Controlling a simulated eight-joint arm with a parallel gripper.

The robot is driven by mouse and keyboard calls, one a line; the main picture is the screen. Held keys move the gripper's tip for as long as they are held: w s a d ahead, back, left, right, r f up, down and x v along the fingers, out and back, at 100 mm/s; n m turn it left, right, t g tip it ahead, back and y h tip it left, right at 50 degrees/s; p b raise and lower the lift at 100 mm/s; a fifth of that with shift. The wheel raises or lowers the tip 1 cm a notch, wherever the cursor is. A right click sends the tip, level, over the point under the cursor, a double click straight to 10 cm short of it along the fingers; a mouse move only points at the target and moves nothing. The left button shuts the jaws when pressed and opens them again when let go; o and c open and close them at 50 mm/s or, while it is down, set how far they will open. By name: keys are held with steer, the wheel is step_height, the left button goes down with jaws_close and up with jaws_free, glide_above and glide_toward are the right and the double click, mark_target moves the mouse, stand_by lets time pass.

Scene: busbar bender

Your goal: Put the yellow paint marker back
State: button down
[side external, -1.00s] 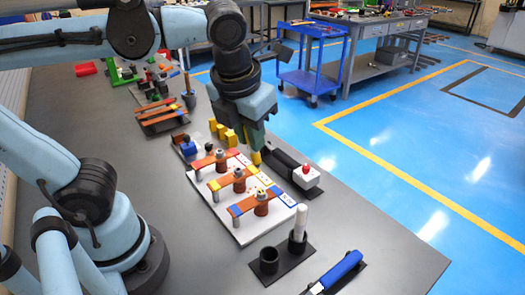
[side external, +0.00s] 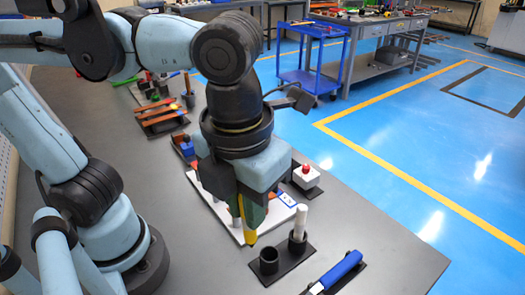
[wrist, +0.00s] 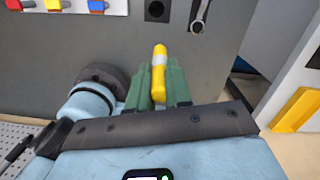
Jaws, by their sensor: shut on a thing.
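My gripper (side external: 243,206), with green fingers, is shut on the yellow paint marker (side external: 250,237). The marker's lower end sticks out below the fingers, above the front edge of the white board. In the wrist view the yellow marker (wrist: 158,72) with its pale band sits between the green fingers (wrist: 158,88). A black double holder (side external: 284,268) stands on the bench just in front and to the right. Its left cup (side external: 268,260) looks empty; its right cup holds a white marker (side external: 300,222). The yellow marker is apart from the holder.
The white board (side external: 215,200) with copper bars is mostly hidden behind my gripper. A box with a red button (side external: 306,176) stands behind to the right. A blue-handled tool (side external: 340,270) lies right of the holder. Bare grey bench (side external: 200,265) lies in front.

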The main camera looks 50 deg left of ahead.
steer(key=s+d, duration=0.3)
steer(key=s, duration=0.2)
steer(key=w+a+f, duration=0.4)
steer(key=w+f, duration=0.6)
steer(key=f, duration=0.1)
steer(key=shift+w+a+g+h, duration=0.2)
steer(key=shift+a+g+h, duration=0.1)
steer(key=shift+a+g, duration=0.1)
steer(key=shift+f, duration=0.6)
steer(key=c, duration=1.1)
jaws_free()
steer(key=shift+o, duration=0.2)
steer(key=shift+r, duration=0.1)
